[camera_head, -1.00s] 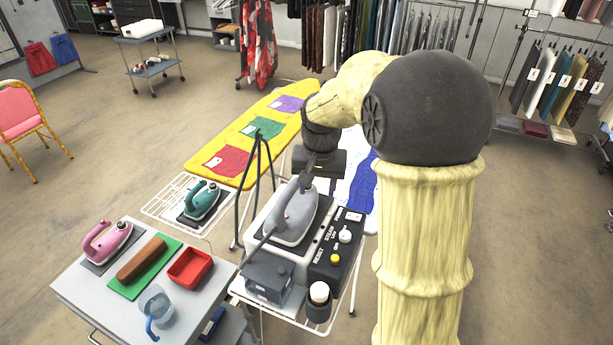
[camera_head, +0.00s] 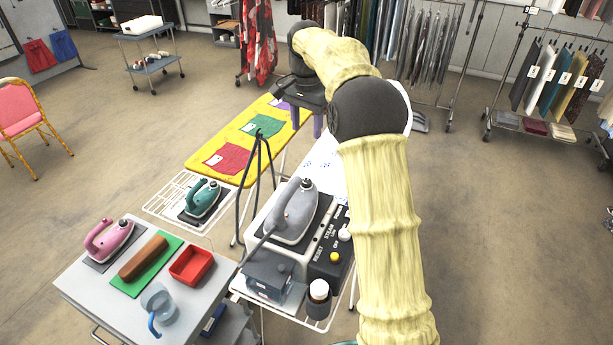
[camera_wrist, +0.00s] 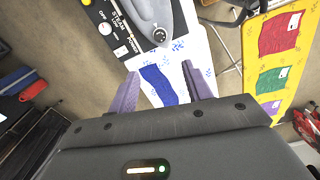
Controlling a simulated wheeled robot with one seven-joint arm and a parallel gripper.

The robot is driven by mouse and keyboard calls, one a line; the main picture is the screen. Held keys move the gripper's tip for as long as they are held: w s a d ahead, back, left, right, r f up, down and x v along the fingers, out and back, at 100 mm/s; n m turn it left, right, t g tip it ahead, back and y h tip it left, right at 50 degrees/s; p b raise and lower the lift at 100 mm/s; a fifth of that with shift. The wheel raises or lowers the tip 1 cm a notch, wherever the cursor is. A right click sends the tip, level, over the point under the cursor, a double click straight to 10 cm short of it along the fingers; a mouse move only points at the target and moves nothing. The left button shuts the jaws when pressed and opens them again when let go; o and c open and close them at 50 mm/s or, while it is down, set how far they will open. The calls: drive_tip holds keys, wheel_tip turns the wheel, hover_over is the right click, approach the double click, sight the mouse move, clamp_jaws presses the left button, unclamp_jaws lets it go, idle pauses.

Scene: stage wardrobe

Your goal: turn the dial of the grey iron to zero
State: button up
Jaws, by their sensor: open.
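The grey iron (camera_head: 293,212) rests on its steam station in the head view, and part of it shows at the top of the wrist view (camera_wrist: 150,12). A small round dark dial (camera_wrist: 159,35) with pale marks sits at its near end in the wrist view; its setting is too small to read. My gripper (camera_wrist: 160,69) is open and empty, its two purple fingers apart. It is off the iron, beyond it in the head view. The dial lies past the fingertips in the wrist view, untouched.
The station's black panel (camera_head: 323,264) carries a white knob and a yellow button. A black stand (camera_head: 260,150) rises beside the iron. A teal iron (camera_head: 203,197) and a pink iron (camera_head: 106,240) stand left. A yellow ironing board (camera_head: 235,137) lies behind. A blue cloth (camera_wrist: 160,85) lies below my fingers.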

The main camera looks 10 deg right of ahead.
sight(307, 181)
wheel_tip(307, 181, down, 18)
drive_tip(key=p, duration=0.3)
drive_tip(key=shift+r, duration=0.25)
drive_tip(key=c, duration=1)
